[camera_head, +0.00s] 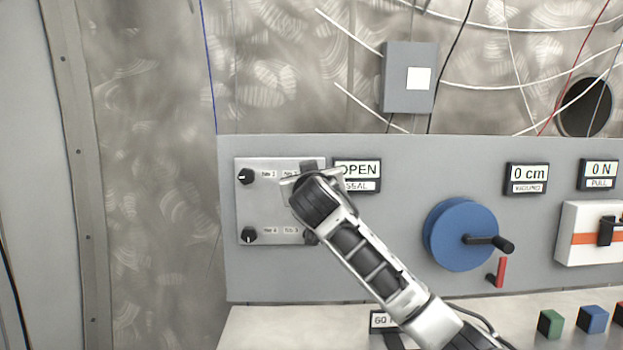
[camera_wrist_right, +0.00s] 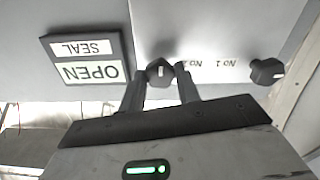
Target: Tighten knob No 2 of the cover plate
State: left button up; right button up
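The light grey cover plate (camera_head: 275,205) is on the left part of the grey panel. Knob No 1 (camera_head: 246,176) is at its top left, and a knob labelled No 4 (camera_head: 249,236) is at its lower left. Knob No 3 (camera_head: 311,238) is partly hidden by my right arm. My right gripper (camera_head: 309,176) covers the top right corner in the head view. In the right wrist view, knob No 2 (camera_wrist_right: 160,71) is between the two fingertips of my right gripper (camera_wrist_right: 160,80). I cannot tell whether the fingers touch it. Knob No 1 (camera_wrist_right: 267,71) stands apart. My left gripper is not in view.
An OPEN SEAL sign (camera_head: 358,174) is close to the right of the plate. A blue wheel (camera_head: 460,235) with a black handle is farther right. Green (camera_head: 550,323) and blue (camera_head: 592,319) cubes stand on the ledge. The panel left of the plate is clear.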

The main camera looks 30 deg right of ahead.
pick_arm(q)
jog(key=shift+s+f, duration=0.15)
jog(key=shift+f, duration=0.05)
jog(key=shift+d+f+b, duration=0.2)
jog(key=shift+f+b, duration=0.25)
jog(key=shift+b, duration=0.6)
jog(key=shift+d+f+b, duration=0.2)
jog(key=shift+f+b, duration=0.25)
jog(key=shift+b, duration=0.6)
pick_arm(e)
jog(key=shift+m, duration=7.5)
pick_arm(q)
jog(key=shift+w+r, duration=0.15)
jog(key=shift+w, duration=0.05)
pick_arm(e)
jog(key=o, duration=1)
